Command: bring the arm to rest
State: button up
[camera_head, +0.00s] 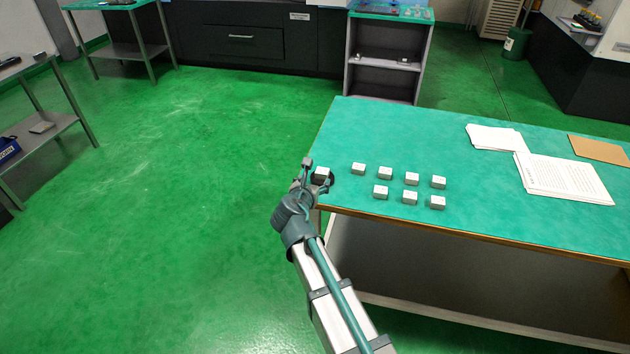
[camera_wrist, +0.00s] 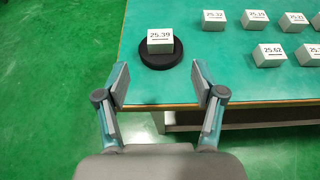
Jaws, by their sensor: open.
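My gripper (camera_wrist: 160,88) is open and empty in the wrist view, its two fingers spread over the near edge of the green table (camera_wrist: 240,85). A white block labelled 25.39 (camera_wrist: 160,42) sits on a round black disc (camera_wrist: 153,60) just beyond the fingertips, apart from them. In the head view my arm reaches up to the left corner of the table (camera_head: 425,130). There the block (camera_head: 322,172) shows next to my gripper (camera_head: 306,176), and the disc is partly hidden by it.
Several more labelled blocks (camera_head: 411,178) stand in two rows right of the disc. Paper sheets (camera_head: 565,180) and a brown board (camera_head: 600,150) lie farther right. A metal side table (camera_head: 45,130) stands at the left. The green floor (camera_head: 190,180) left of the table is clear.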

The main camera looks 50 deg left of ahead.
dwell(0.4)
jog(key=d+f+m+g+h, duration=0.4)
jog(key=d+f+m, duration=1)
jog(key=d, duration=0.4)
jog(key=d+f+m+g+h, duration=0.45)
jog(key=d+f+m, duration=0.75)
jog(key=d+f, duration=0.45)
jog(key=s+d+f+m+g+h, duration=0.1)
jog(key=s+d+f+m+g, duration=0.2)
jog(key=d, duration=0.7)
jog(key=s+d+f+m+g, duration=0.1)
jog(key=s+d+f+m, duration=0.3)
jog(key=d, duration=0.5)
jog(key=s+d+f+m+g+y, duration=0.1)
jog(key=s+d+f+m+g, duration=0.1)
jog(key=s+d, duration=0.6)
jog(key=s+d+f+m+g+y, duration=0.1)
jog(key=s+d+f+m+g, duration=0.2)
jog(key=s+d+m, duration=0.4)
jog(key=shift+s+d+f+g, duration=0.35)
jog(key=shift+s+d+f, duration=0.45)
jog(key=shift+d, duration=0.35)
